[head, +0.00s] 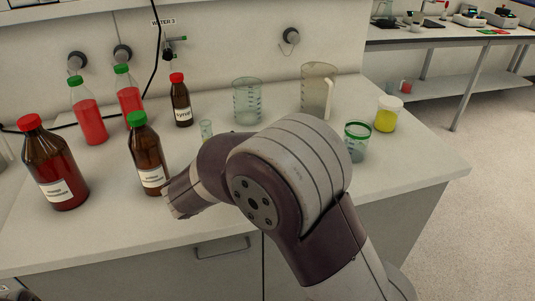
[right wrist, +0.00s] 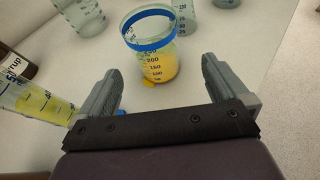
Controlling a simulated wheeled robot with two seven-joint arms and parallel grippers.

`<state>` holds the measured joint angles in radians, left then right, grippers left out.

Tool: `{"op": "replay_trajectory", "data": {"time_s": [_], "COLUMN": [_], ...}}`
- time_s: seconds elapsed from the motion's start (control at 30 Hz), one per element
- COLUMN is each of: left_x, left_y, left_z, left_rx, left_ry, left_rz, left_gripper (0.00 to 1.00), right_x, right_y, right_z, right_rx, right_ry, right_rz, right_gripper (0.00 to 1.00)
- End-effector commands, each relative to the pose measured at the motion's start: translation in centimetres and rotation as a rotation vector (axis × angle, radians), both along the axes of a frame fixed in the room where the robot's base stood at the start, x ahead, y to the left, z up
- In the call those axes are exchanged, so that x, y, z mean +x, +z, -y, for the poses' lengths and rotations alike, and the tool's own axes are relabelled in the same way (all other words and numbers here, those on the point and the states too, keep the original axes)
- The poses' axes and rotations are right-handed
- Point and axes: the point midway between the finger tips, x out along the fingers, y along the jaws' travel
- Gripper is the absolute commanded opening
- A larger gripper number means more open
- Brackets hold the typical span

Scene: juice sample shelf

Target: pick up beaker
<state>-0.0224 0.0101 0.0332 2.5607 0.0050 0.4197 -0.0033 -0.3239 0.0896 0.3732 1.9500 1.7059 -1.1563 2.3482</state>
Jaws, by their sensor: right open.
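A clear beaker with a blue rim and yellow-orange liquid (right wrist: 151,62) stands upright on the counter in the right wrist view. My right gripper (right wrist: 160,68) is open and empty, with its fingers pointing toward this beaker. The beaker lines up with the gap between the fingertips, and neither finger is seen touching it. In the head view my right arm hides this beaker and the fingers. My left gripper is in neither view.
A small cylinder with yellow liquid (right wrist: 38,102) is close to the left finger. On the counter stand a syrup bottle (head: 181,105), an empty beaker (head: 247,103), a jug (head: 315,92), a green-rimmed beaker (head: 357,143), a yellow-filled container (head: 386,118) and a brown bottle (head: 147,160).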

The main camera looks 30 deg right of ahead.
Motion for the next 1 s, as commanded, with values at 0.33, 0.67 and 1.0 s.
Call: {"op": "replay_trajectory", "data": {"time_s": [0.33,0.67,1.0], "left_x": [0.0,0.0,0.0], "left_y": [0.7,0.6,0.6], "left_z": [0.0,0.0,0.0], "left_rx": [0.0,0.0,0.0], "left_ry": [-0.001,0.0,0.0], "left_rz": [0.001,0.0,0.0], "left_gripper": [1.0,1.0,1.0], "right_x": [3.0,3.9,3.9], "right_y": [-1.8,-2.5,-2.4], "right_z": [4.2,5.5,5.5], "right_rx": [-0.001,0.0,-0.001], "right_ry": [-0.002,0.004,0.004], "right_rz": [-0.003,-0.001,0.0], "right_gripper": [1.0,1.0,0.37]}}
